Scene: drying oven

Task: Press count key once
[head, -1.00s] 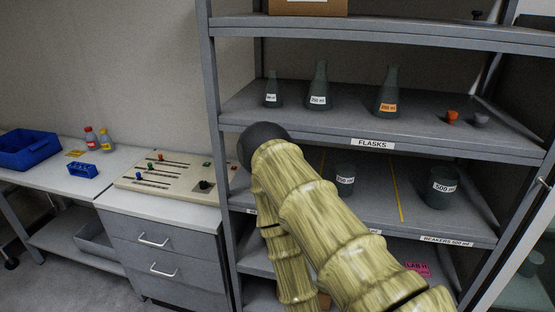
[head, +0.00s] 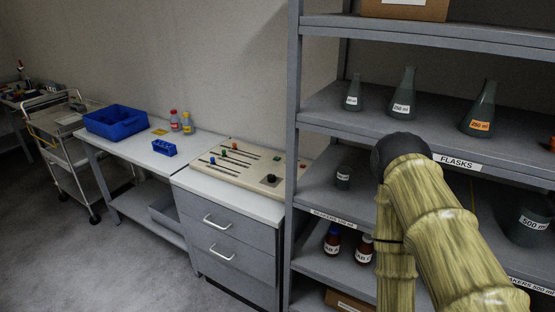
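No key that I can make out as a count key shows in the head view. A beige panel (head: 228,168) with sliders, coloured knobs and a black knob (head: 271,178) lies on the grey drawer cabinet (head: 225,238); any lettering on it is too small to read. My arm's links rise at the right, in front of the shelf. My gripper is not in view.
A grey shelf (head: 459,178) with flasks and beakers stands at the right. Left of the cabinet is a bench (head: 113,151) with a blue bin (head: 114,122), a small blue rack (head: 164,148) and two bottles (head: 181,122). A metal cart (head: 49,124) stands further left. Floor (head: 130,270) at the front left is clear.

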